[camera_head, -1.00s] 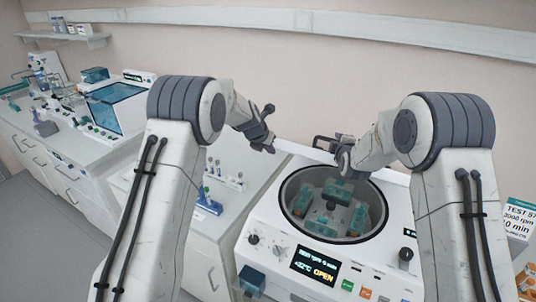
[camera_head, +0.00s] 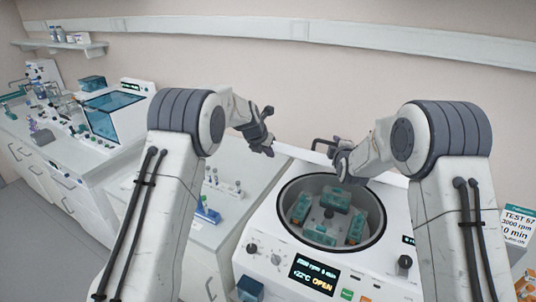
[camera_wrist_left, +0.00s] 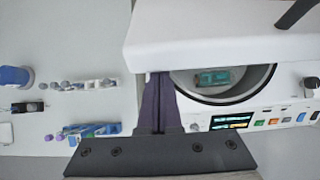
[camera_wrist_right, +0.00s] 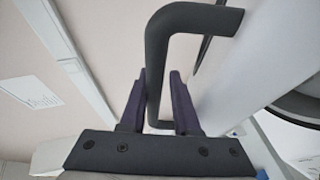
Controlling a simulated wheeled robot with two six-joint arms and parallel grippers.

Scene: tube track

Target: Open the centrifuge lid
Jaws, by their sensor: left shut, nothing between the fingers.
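The centrifuge (camera_head: 257,235) stands at the lower right in the head view, its bowl (camera_head: 378,228) uncovered and its display (camera_head: 314,274) reading OPEN. The white lid (camera_wrist_left: 205,35) shows in the left wrist view as a raised slab above part of the bowl. Its dark bar handle (camera_wrist_right: 156,65) passes between the fingers of my right gripper (camera_wrist_right: 160,85), which are apart with gaps beside the bar. The handle also shows in the head view (camera_head: 322,141). My left gripper (camera_head: 269,147) is shut and empty, left of the handle; its fingertips (camera_wrist_left: 158,78) are beside the lid's edge.
A bench (camera_head: 165,195) with tube racks (camera_head: 207,214) and small tubes lies left of the centrifuge. A device with a blue window (camera_head: 113,100) stands further left. Teal buckets (camera_head: 336,197) sit in the bowl. A sign (camera_head: 518,228) stands at the right edge.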

